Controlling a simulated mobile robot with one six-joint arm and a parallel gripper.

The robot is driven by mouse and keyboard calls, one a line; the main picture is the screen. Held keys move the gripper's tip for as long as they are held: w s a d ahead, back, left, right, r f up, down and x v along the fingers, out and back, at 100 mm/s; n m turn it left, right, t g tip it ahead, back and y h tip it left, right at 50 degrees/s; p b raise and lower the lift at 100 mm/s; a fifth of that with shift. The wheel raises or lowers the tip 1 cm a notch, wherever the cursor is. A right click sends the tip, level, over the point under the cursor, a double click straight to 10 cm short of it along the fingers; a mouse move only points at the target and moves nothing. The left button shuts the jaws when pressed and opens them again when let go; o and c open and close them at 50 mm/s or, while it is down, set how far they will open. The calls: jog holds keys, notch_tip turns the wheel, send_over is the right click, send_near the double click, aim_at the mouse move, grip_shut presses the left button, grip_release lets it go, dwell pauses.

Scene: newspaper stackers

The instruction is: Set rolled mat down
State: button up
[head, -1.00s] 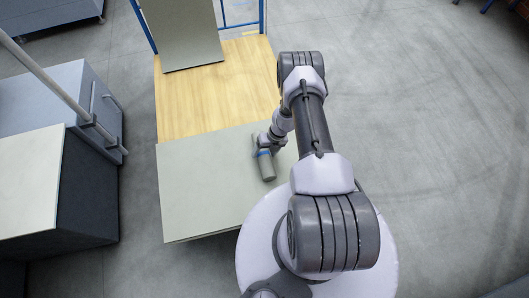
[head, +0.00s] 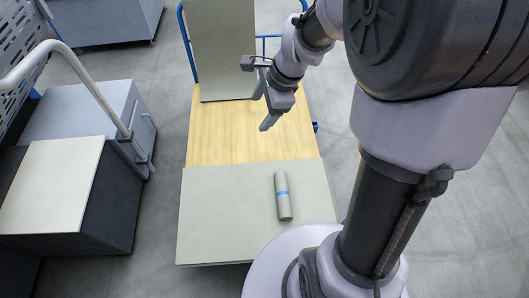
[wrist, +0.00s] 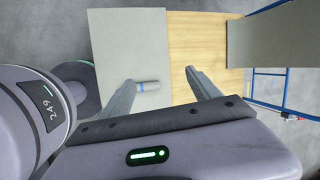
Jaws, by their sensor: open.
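The rolled mat (head: 284,206) is a grey-green roll with a blue band around its middle. It lies on its side on a flat grey-green sheet (head: 225,215) at the near end of a wooden cart deck (head: 240,135). In the wrist view the rolled mat (wrist: 148,86) shows between my fingers, partly hidden by the left finger. My gripper (head: 262,108) is open and empty. It is raised above the wooden deck, apart from the roll and beyond it in the head view.
A grey-green panel (head: 222,45) stands upright at the far end of the deck by a blue frame (head: 186,40). A grey cabinet (head: 85,110) and a dark block with a pale top (head: 50,185) stand at the left. Bare sheet lies left of the roll.

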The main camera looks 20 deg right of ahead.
jog(key=s+a+r+n+t, duration=0.1)
jog(key=s+a+r+n, duration=0.2)
jog(key=s, duration=0.7)
jog(key=s+a+r+n+t, duration=0.1)
jog(key=s+a+r+n, duration=0.3)
jog(key=s+r+n, duration=0.4)
jog(key=s+n, duration=0.1)
jog(key=n, duration=0.3)
jog(key=shift+s+a+r+h, duration=0.2)
jog(key=shift+s+h, duration=0.1)
jog(key=shift+s, duration=0.05)
